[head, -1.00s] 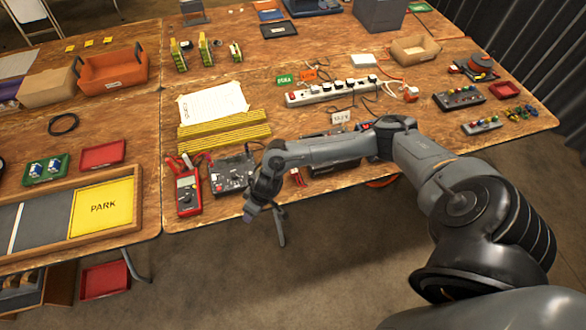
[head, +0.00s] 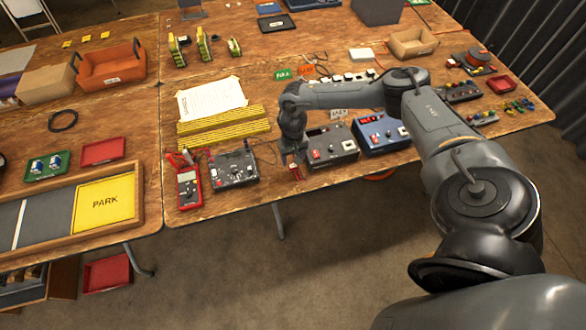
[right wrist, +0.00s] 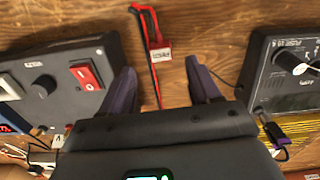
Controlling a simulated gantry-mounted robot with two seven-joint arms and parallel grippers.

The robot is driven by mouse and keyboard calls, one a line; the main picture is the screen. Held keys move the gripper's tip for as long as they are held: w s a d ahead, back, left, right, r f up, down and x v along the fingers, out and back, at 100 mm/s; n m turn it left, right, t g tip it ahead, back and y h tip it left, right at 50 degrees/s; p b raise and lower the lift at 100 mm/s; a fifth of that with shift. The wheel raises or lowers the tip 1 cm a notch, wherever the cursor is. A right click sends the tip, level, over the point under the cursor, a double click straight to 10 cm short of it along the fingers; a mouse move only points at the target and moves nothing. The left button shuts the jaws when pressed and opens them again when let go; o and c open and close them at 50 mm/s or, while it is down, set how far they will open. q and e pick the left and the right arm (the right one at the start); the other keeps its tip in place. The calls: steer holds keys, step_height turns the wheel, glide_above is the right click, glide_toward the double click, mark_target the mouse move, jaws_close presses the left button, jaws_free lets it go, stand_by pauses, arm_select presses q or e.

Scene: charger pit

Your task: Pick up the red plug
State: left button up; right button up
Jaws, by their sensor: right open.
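A small red plug (right wrist: 160,54) with a light printed label lies on the wooden table, with red and black leads. It also shows in the head view (head: 296,173) at the table's front edge, between two dark instrument boxes. My right gripper (right wrist: 163,82) is open and empty, above the table. In the right wrist view its two purple fingers stand apart, one on either side of the leads, and the plug shows between and beyond the fingertips. In the head view the right gripper (head: 290,156) hangs just above the plug. My left gripper is not in view.
A dark grey meter box (head: 233,169) stands left of the plug, with a red multimeter (head: 188,188) farther left. A grey box with a red switch (head: 332,147) and a blue box (head: 380,133) stand to the right. Yellow-striped strips (head: 222,128) lie behind.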

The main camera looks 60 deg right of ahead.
mark_target(292, 164)
steer(key=shift+a+f+b, duration=0.1)
steer(key=shift+f+b, duration=0.5)
steer(key=shift+f, duration=1.95)
steer(key=shift+c, duration=0.2)
steer(key=c, duration=1)
steer(key=shift+r, duration=0.1)
